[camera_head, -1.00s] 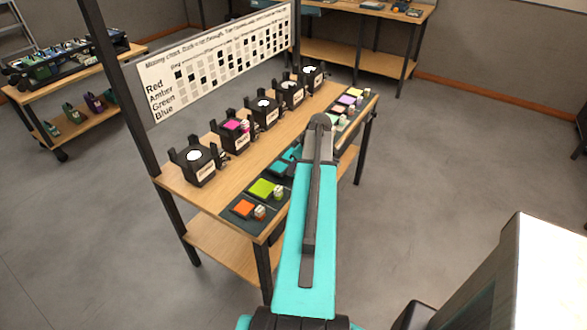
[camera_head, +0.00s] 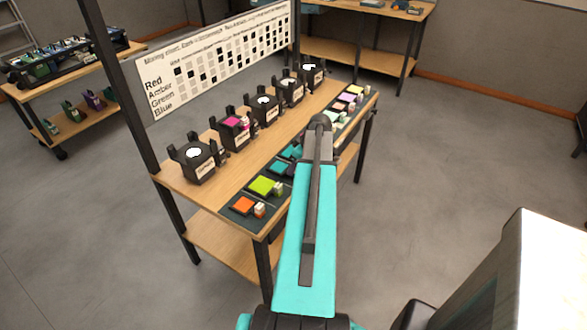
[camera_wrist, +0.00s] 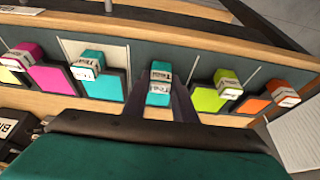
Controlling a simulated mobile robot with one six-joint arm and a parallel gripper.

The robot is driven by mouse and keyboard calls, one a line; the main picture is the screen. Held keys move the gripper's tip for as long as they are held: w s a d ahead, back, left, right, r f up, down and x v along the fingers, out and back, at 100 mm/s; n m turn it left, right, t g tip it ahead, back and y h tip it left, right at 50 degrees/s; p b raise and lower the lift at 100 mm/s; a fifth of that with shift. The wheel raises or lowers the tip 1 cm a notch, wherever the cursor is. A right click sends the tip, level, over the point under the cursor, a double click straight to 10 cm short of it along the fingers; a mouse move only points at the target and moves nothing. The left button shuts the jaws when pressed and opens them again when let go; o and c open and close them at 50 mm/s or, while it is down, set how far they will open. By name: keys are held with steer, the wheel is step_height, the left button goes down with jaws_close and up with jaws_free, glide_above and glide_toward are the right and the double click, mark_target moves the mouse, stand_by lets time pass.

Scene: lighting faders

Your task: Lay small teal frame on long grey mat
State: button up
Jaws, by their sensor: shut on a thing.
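A small teal frame (camera_wrist: 159,75) with a label is between the two fingers of my gripper (camera_wrist: 161,103) in the wrist view. My gripper is shut on it, over the long grey mat (camera_wrist: 137,44). I cannot tell whether the held frame touches the mat. Another teal frame (camera_wrist: 103,82) with a labelled block lies on the mat just left of it in the wrist view. In the head view the mat (camera_head: 231,219) runs along the front of the bench, and my arm hides my fingertips and part of the mat.
A lime green piece (camera_wrist: 207,98) and an orange piece (camera_wrist: 252,107) lie right of my gripper; a magenta piece (camera_wrist: 50,78) lies farther left. Several black lamp holders (camera_head: 198,164) stand along the bench behind the mat. A mixing chart (camera_head: 220,60) stands behind them.

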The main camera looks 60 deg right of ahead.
steer(key=shift+f, duration=0.25)
steer(key=o, duration=1.2)
steer(key=shift+b+v, duration=1.4)
steer(key=shift+v, duration=5.5)
steer(key=shift+r, duration=0.15)
step_height(320, 180, up, 7)
steer(key=p, duration=0.4)
